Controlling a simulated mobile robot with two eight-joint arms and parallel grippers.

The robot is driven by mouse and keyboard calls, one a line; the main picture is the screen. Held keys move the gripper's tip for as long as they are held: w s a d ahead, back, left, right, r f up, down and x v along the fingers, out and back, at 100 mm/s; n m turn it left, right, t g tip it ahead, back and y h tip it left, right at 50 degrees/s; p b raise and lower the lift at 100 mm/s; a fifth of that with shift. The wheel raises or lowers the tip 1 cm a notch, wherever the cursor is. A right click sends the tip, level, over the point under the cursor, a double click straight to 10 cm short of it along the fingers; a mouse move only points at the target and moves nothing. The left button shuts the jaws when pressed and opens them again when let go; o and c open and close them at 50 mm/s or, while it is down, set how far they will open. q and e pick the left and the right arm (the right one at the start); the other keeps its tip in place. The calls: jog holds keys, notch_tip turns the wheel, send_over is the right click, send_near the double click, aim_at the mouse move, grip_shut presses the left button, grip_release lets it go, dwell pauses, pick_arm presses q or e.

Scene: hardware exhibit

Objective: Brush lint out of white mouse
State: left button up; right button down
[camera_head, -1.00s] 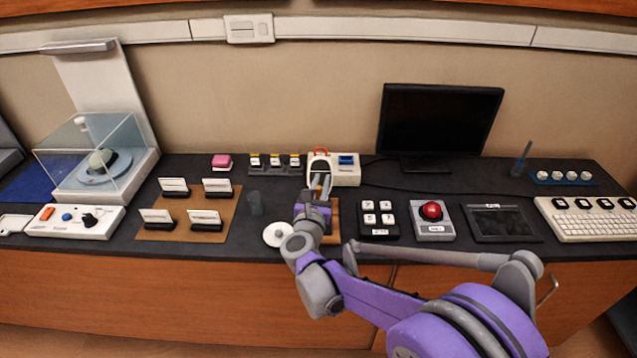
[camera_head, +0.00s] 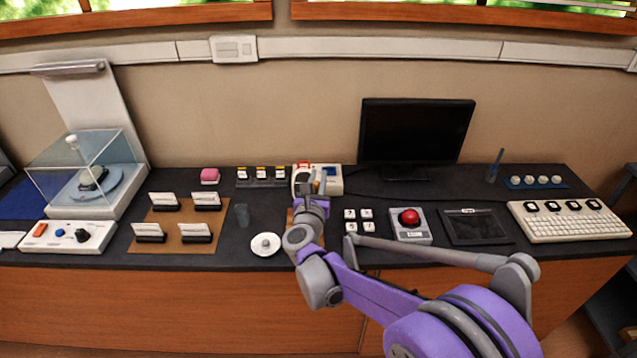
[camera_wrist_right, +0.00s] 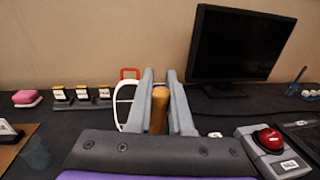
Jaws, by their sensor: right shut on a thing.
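My right gripper (camera_head: 317,186) reaches over the counter from the lower right and is shut on a brown handle (camera_wrist_right: 159,110), which stands upright between the fingers in the right wrist view. I cannot see its far end or any bristles. A white rounded shell with a dark inside (camera_head: 299,184), probably the white mouse, stands just left of and behind the gripper. In the wrist view its white rim (camera_wrist_right: 123,104) shows left of the fingers, partly hidden. I cannot make out lint or tell whether the held thing touches the shell. My left gripper is not in view.
A white box with a blue panel (camera_head: 331,176) stands behind the gripper. To the right are white keys (camera_head: 359,219), a red button box (camera_head: 410,224), a monitor (camera_head: 415,130) and a keyboard (camera_head: 570,226). A white disc (camera_head: 265,245) and a card board (camera_head: 178,222) lie left.

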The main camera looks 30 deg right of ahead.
notch_tip(320, 180, up, 2)
jog(key=shift+r+p, duration=0.25)
jog(key=shift+p, duration=0.5)
jog(key=shift+a+f, duration=0.1)
jog(key=shift+a, duration=0.05)
